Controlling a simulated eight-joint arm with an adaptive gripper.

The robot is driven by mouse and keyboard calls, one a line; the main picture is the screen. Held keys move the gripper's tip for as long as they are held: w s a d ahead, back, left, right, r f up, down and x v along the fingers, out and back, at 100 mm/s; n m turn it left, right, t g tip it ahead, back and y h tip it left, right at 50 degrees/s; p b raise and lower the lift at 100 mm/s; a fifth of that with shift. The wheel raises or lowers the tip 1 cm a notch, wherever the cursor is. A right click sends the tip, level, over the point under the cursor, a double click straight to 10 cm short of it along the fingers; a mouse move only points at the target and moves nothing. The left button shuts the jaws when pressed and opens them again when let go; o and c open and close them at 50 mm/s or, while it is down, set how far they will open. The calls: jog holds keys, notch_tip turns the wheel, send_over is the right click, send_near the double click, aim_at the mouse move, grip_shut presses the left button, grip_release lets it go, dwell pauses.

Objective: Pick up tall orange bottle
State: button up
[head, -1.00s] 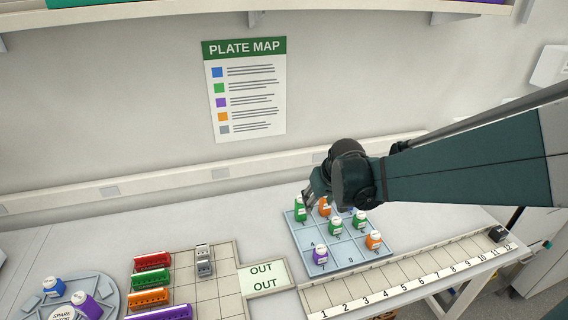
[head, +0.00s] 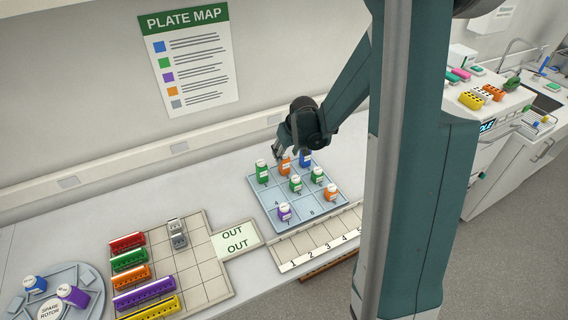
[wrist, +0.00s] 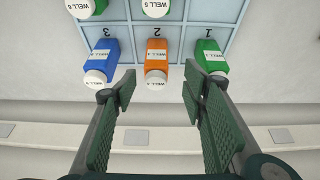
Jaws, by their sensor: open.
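The tall orange bottle (head: 285,167) stands in the middle of the back row on the blue numbered plate (head: 257,191). In the wrist view the orange bottle (wrist: 156,58) stands upright in cell 2, between the two fingers and beyond their tips. My gripper (head: 279,151) is just behind and above it in the head view. In the wrist view my gripper (wrist: 158,92) is open and empty, with its fingers spread and apart from the orange bottle. A shorter orange bottle (head: 330,193) stands at the plate's right front.
A green bottle (wrist: 207,54) and a blue bottle (wrist: 101,62) flank the tall orange one closely. Other green bottles (head: 296,184) and a purple bottle (head: 284,212) stand on the plate. The wall ledge (head: 125,171) runs behind. Coloured racks (head: 127,258) lie left.

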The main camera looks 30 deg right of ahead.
aim_at(286, 156)
jog(key=shift+w+d+f, duration=0.3)
jog(key=shift+d+f, duration=0.05)
jog(key=shift+f, duration=0.05)
jog(key=shift+x, duration=1.3)
jog(key=shift+p+x, duration=0.65)
jog(key=shift+x, duration=1.95)
jog(key=c, duration=1)
